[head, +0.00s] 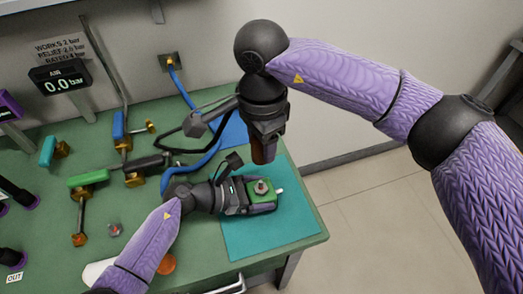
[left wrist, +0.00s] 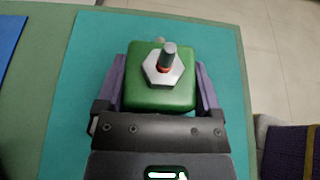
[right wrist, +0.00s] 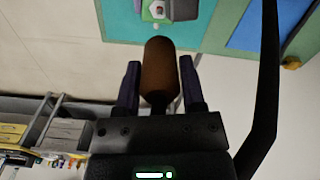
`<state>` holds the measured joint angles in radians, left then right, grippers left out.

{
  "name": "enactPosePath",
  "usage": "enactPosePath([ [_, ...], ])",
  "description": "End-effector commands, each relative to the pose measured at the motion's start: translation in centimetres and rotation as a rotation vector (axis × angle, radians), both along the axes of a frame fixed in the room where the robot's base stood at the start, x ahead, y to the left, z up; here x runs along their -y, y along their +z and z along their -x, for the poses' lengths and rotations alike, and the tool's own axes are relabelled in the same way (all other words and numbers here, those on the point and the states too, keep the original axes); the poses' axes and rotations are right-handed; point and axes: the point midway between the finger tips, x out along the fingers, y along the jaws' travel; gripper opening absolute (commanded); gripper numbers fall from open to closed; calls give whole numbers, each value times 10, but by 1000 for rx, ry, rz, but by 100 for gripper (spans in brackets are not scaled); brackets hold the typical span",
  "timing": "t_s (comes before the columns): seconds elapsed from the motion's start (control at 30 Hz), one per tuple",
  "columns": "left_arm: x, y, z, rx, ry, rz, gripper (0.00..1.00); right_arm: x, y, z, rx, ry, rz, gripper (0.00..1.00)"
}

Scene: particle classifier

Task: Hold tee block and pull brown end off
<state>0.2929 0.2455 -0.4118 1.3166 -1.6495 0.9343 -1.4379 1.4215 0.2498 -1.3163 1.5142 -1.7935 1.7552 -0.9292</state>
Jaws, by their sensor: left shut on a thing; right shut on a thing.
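The green tee block (head: 265,207) rests on the teal mat (head: 250,240), with a grey hex nut and a short stem on top. It fills the left wrist view between the fingers (left wrist: 160,98). My left gripper (head: 247,196) is shut on it from the left. The brown end (head: 262,152) hangs below my right gripper (head: 266,138), above the far part of the mat. In the right wrist view the brown end (right wrist: 160,72) is between both fingers, apart from the tee block (right wrist: 153,11). A pale stub (head: 280,190) shows on the block's right side.
Valves and pipes with blue (head: 118,126) and green (head: 89,178) handles stand on the green bench at left. A blue hose (head: 205,160) and a gauge sign (head: 62,84) are behind. Floor lies open beyond the bench's right edge.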

Motion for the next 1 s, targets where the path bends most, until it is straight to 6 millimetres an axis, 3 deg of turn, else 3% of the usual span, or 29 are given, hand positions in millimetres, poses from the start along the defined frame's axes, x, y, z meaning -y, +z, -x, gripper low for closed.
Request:
enactPosePath([
  [0.23, 0, 0, 0, -1, 0, 0, 0, 0, 2, 0, 0, 0, 0, 0],
  [0.8, 0, 0, 0, -1, 0, 0, 0, 0, 42, 0, 0, 1, 0, 0],
  [1.0, 0, 0, 0, -2, -1, -1, 0, 0, 45, 0, -1, 1, 1, 0],
])
